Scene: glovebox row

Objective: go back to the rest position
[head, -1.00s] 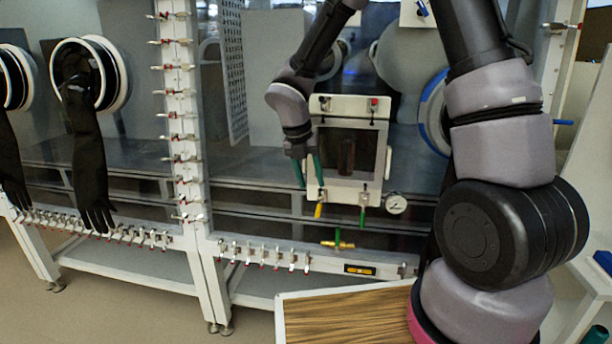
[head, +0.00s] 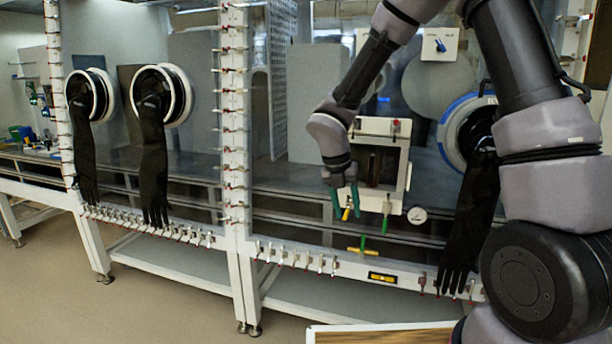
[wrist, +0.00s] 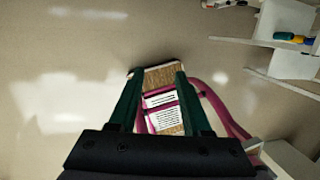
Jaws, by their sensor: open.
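My gripper (head: 345,201) shows in the head view with its two green fingers pointing down, in front of the lower left of a white-framed box (head: 403,184) with a dark window on the glovebox front. My arm crosses the right side of the head view and hides part of the glovebox there.
The glovebox has black gloves (head: 154,160) hanging at the left and one glove (head: 470,225) at the right, near my arm. A round gauge (head: 417,215) and a yellow-green valve (head: 363,250) sit beneath the box. A wood-topped board (head: 385,337) is at the bottom. Floor (head: 60,275) is clear at lower left.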

